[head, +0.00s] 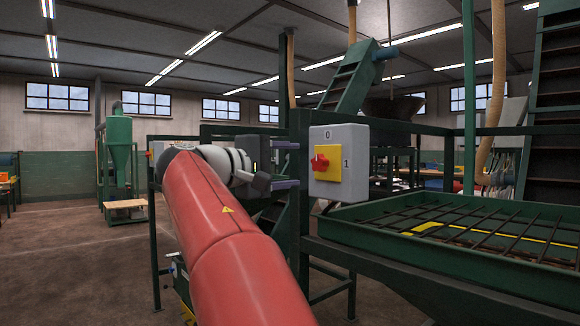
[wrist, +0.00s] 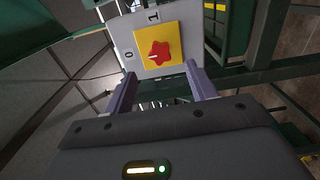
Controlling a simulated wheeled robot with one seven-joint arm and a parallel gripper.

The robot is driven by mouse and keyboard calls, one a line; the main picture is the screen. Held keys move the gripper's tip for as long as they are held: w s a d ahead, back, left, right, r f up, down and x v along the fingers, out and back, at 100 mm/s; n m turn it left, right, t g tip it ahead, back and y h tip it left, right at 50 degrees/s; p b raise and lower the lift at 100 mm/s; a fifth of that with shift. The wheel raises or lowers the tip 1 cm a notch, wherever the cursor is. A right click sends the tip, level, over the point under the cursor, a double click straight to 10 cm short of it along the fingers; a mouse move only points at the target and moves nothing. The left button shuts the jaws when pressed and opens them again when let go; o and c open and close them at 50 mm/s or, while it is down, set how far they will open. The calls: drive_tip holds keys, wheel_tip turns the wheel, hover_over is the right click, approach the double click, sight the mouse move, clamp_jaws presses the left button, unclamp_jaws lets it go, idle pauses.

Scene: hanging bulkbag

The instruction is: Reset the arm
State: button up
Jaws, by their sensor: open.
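My arm reaches forward in the head view, a red sleeve ending in a white and grey wrist. My gripper (head: 288,165) is at its end, left of a grey switch box (head: 347,135). The box has a yellow plate and a red rotary knob (head: 320,163), with marks 0 and 1. In the wrist view the two purple-grey fingers (wrist: 160,92) are apart with nothing between them. The red knob (wrist: 159,52) shows beyond the fingertips, apart from them. Its white pointer mark looks turned towards the 0 side in the wrist view.
The switch box sits on a green post. A green tray with a bar grid (head: 480,235) stands at the right. Green rails run behind my gripper. A green hopper machine (head: 119,150) stands far left. The brown floor at the left (head: 70,260) is clear.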

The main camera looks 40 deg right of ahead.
drive_tip(key=s+a+f+n+t+y, duration=0.15)
drive_tip(key=f+y, duration=0.25)
drive_tip(key=f, duration=0.4)
drive_tip(key=s+a+f+t+y, duration=0.1)
drive_tip(key=s+f+t+y, duration=0.15)
drive_tip(key=f, duration=0.55)
drive_tip(key=s+a+f+m+y, duration=0.1)
drive_tip(key=s+a+f+y, duration=0.4)
drive_tip(key=f, duration=0.8)
drive_tip(key=s+a+f+m+y, duration=0.1)
drive_tip(key=s+a+f+y, duration=0.5)
drive_tip(key=s+a+f, duration=0.4)
drive_tip(key=a+f, duration=0.3)
drive_tip(key=a, duration=0.1)
drive_tip(key=shift+s+m, duration=0.35)
